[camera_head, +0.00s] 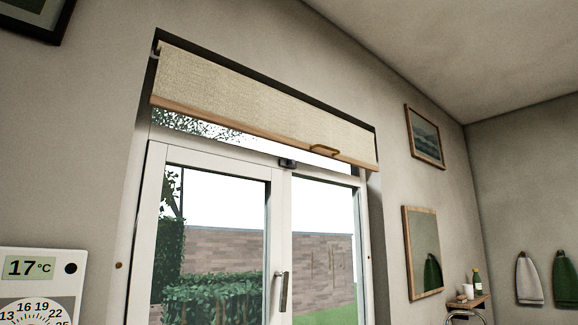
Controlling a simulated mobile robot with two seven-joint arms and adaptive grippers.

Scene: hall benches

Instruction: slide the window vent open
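A white-framed double window (281,215) stands ahead of me, with a brick wall and greenery behind its glass. A small dark fitting (288,163) sits at the top of the frame near the middle; I cannot tell whether it is the vent's slider or whether a vent is open. A beige roller blind (255,98) with a wooden bottom bar and a brass pull covers the upper part of the opening. The blind may hide part of the top frame. A metal handle (283,291) is on the middle frame. Neither of my grippers is in view.
A thermostat (40,288) reading 17 °C is on the wall at lower left. Pictures hang at upper left and right (424,136). A mirror (423,252), a small shelf (468,302) with a bottle, and hanging towels (528,278) are at right.

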